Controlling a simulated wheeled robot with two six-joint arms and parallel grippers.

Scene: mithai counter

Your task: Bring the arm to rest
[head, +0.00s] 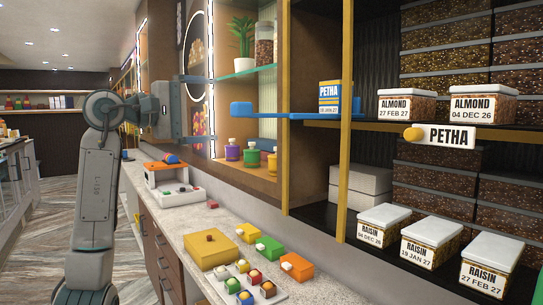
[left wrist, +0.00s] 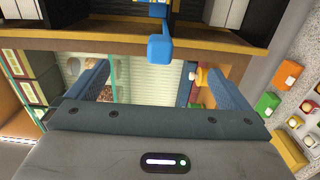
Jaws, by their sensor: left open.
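My left arm comes in from the left in the head view, and my left gripper (head: 207,108) is raised above the counter, facing the shelves on the right. In the left wrist view its two fingers (left wrist: 158,84) stand wide apart with nothing held between them. A blue bar with a block-like end (head: 241,108) sticks out from the shelf, to the right of the gripper and apart from it. The blue end also shows beyond the fingers in the left wrist view (left wrist: 160,48). My right gripper is in neither view.
A PETHA box (head: 336,97) stands on the shelf near the blue bar. ALMOND tubs (head: 406,106) and RAISIN tubs (head: 430,243) fill the right shelves. Small coloured boxes (head: 268,247) and a yellow box (head: 211,252) lie on the counter (head: 187,217). Open floor lies left.

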